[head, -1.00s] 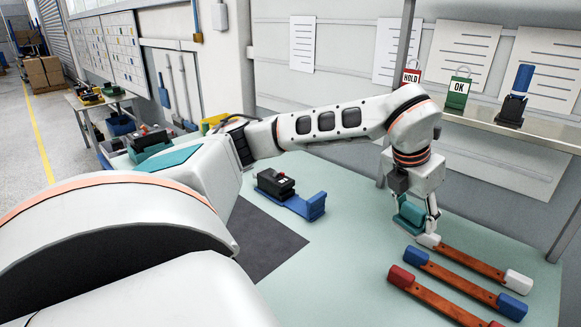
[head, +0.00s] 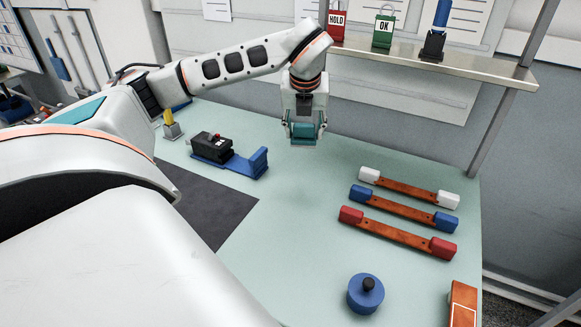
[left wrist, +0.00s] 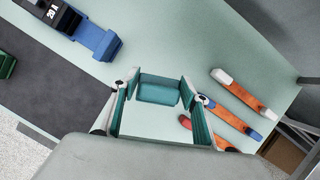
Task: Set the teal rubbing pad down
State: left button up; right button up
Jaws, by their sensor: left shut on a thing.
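My left gripper (head: 304,141) is shut on the teal rubbing pad (head: 307,130), near the table's back edge in the head view. The pad seems to be held above the table, but the exact gap is hard to judge. In the left wrist view the teal pad (left wrist: 158,91) sits between the fingers, with teal side walls running along them. The pale green table top (head: 300,215) below is bare. My right gripper is not in view.
Bars with white (head: 410,189), blue (head: 403,210) and red ends (head: 397,234) lie to the right. A black breaker on a blue holder (head: 228,156) stands left, by a dark mat (head: 212,208). A blue knobbed disc (head: 365,294) is in front. A shelf (head: 455,67) overhangs the back.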

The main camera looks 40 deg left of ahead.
pick_arm(q)
notch_tip(320, 180, down, 17)
jog(key=shift+r+b, duration=0.2)
jog(key=shift+b, duration=0.3)
jog(key=shift+f, duration=0.2)
jog(key=o, duration=1.1)
jog(key=shift+c, duration=0.2)
jog(key=v, duration=1.2)
jog(key=shift+r, duration=0.2)
